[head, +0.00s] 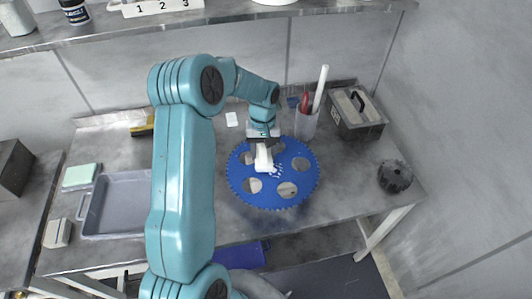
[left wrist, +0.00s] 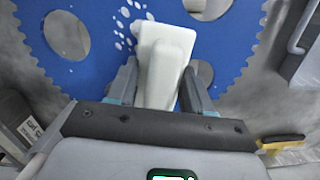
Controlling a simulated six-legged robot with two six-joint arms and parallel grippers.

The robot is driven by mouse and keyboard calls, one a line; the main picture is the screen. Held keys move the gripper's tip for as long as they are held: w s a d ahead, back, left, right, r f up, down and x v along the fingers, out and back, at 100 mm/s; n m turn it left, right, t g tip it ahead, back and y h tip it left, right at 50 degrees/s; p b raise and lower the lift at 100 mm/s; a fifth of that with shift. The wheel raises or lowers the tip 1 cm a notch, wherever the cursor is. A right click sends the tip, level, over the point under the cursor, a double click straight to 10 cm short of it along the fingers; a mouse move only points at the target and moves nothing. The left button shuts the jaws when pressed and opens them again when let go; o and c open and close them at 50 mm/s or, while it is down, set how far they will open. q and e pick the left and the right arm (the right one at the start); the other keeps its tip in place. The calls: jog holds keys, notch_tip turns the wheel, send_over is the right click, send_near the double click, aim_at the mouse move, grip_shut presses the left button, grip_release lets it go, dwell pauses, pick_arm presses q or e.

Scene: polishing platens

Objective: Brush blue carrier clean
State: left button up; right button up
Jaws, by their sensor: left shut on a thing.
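The blue carrier (head: 240,185), a toothed disc with several round holes, lies flat on the grey bench. White specks (head: 274,170) show on its middle, and also in the left wrist view (left wrist: 124,22). My left gripper (head: 263,142) is over the carrier's middle, shut on a white brush-like tool (left wrist: 165,45). The tool (head: 264,160) points down at the carrier beside the specks. Its bristles do not show, and I cannot tell if it touches the carrier. The carrier fills the upper left wrist view (left wrist: 95,75). My right gripper is not in view.
A cup (head: 305,127) of tools and a grey lidded box (head: 362,121) stand behind the carrier. A black round part (head: 395,176) is at right. A grey tray (head: 118,178) and green sponge (head: 80,176) are at left. A shelf (head: 225,14) runs above.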

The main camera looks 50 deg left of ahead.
aim_at(274, 170)
pick_arm(q)
jog(key=shift+d+f, duration=0.2)
jog(key=shift+d, duration=0.05)
jog(key=shift+w+d+b, duration=0.1)
jog(key=shift+d+b, duration=0.4)
jog(key=shift+d, duration=1.55)
jog(key=shift+w+d+r+b, duration=0.15)
jog(key=shift+d+b, duration=0.25)
jog(key=shift+d, duration=1.45)
jog(key=shift+a, duration=0.5)
jog(key=shift+s+a, duration=0.2)
jog(key=shift+a, duration=1.65)
jog(key=shift+s+a, duration=0.15)
jog(key=shift+a, duration=1.65)
